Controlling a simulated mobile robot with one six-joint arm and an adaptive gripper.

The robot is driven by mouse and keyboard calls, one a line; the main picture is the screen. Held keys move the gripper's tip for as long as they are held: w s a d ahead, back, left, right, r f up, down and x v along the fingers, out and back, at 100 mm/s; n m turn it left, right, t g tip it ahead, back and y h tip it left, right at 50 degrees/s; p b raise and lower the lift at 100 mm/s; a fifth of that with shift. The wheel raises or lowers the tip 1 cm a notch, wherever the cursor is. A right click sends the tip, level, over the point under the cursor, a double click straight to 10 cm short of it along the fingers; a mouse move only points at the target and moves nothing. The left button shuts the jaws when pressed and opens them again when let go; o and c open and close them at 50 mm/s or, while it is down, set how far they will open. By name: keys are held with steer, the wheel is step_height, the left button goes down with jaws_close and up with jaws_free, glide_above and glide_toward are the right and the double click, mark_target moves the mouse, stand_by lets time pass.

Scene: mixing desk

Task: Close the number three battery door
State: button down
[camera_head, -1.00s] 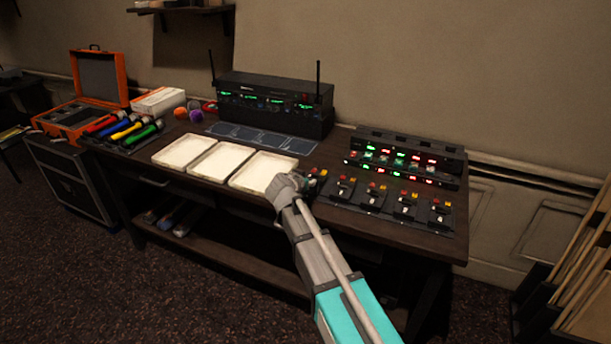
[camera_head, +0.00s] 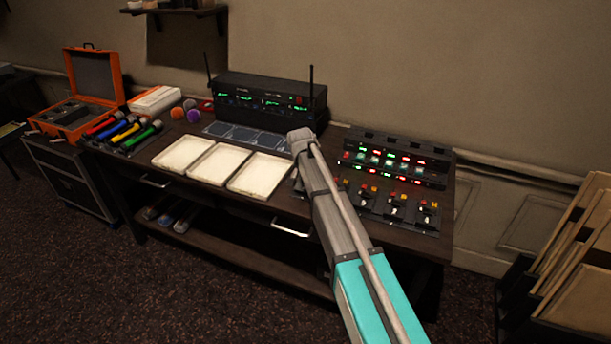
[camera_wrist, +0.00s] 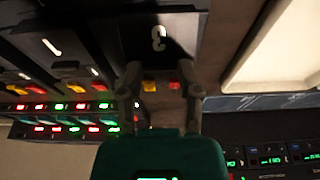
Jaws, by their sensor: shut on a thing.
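My gripper is shut on this dark piece; the contact is in shadow. I cannot tell whether the piece is the battery door or the pack, nor how the door stands. Yellow (camera_wrist: 150,86) and red (camera_wrist: 174,86) blocks show between the fingers. In the head view my gripper (camera_head: 302,143) is above the desk, right of the white trays; its fingers and the number three piece are hidden behind the arm.
Other dark units stand along the front right mat (camera_head: 427,228), below a lit rack (camera_head: 395,160). White trays (camera_head: 258,172) lie to the left. A receiver with two antennas (camera_head: 268,105) stands behind. A drawer handle (camera_head: 290,231) sticks out in front.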

steer(key=shift+w+d+f+g+y, duration=0.1)
steer(key=shift+w+f+g+y, duration=0.25)
steer(key=shift+g, duration=0.45)
steer(key=shift+w+d+f+g+y, duration=0.1)
steer(key=shift+w+f+g+y, duration=0.2)
steer(key=shift+g, duration=0.5)
steer(key=shift+c, duration=1.4)
jaws_free()
